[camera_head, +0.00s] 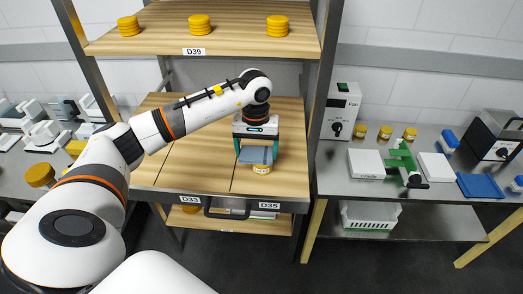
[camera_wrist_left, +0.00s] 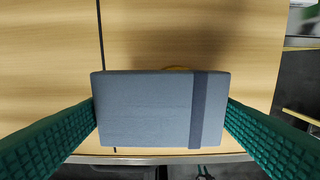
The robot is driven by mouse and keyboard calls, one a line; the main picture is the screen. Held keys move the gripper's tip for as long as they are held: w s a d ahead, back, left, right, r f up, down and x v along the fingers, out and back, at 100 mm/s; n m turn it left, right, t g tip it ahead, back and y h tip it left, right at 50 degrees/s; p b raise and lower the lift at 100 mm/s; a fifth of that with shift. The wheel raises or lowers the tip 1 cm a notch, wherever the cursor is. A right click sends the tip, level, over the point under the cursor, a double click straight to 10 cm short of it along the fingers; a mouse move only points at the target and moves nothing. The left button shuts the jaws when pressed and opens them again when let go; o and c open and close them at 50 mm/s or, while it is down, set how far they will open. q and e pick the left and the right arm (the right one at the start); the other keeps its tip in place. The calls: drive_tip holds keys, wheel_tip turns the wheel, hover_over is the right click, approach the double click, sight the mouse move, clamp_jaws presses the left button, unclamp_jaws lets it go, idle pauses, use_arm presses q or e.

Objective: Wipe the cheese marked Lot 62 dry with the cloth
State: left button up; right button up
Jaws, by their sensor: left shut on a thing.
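My left gripper (camera_head: 256,152) reaches over the middle wooden shelf, shut on a folded blue-grey cloth (camera_head: 252,156). In the left wrist view the cloth (camera_wrist_left: 145,110) is a flat block with a darker band, held between the two green fingers. A yellow cheese (camera_head: 262,169) with a pale label stands on the shelf right under the cloth's front right edge. The cloth hides most of it, and only a thin yellow edge (camera_wrist_left: 178,68) shows in the left wrist view. I cannot read its label or tell whether the cloth touches it. My right gripper is not in view.
The wooden shelf (camera_head: 200,165) has free room left of the gripper. An upper shelf (camera_head: 230,40) tagged D39 holds three yellow cheese stacks, and metal posts (camera_head: 322,80) flank the rack. At right, a steel bench carries a green press (camera_head: 404,160), white blocks and small yellow cheeses.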

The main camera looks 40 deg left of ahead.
sight(269, 153)
use_arm(q)
drive_tip(key=shift+d+f, duration=0.1)
drive_tip(key=shift+w+d+b, duration=0.15)
drive_tip(key=shift+w+d, duration=0.3)
drive_tip(key=shift+d, duration=0.25)
drive_tip(key=shift+w+d+b, duration=0.15)
drive_tip(key=shift+w+d, duration=0.3)
drive_tip(key=shift+d, duration=0.25)
drive_tip(key=shift+s+a+b, duration=0.3)
drive_tip(key=shift+s+a, duration=0.15)
drive_tip(key=shift+a, duration=0.35)
drive_tip(key=shift+s+a+b, duration=0.3)
drive_tip(key=shift+s+a, duration=0.15)
drive_tip(key=shift+a, duration=0.35)
drive_tip(key=shift+w+d+b, duration=0.15)
drive_tip(key=shift+w+d, duration=0.3)
drive_tip(key=shift+d, duration=0.35)
drive_tip(key=shift+w+d+b, duration=0.15)
drive_tip(key=shift+w+d, duration=0.3)
drive_tip(key=shift+d, duration=0.3)
drive_tip(key=shift+s+a+b, duration=0.3)
drive_tip(key=shift+s+a, duration=0.1)
drive_tip(key=shift+a, duration=0.3)
drive_tip(key=shift+s+a, duration=0.5)
drive_tip(key=shift+a, duration=0.35)
drive_tip(key=shift+r, duration=0.2)
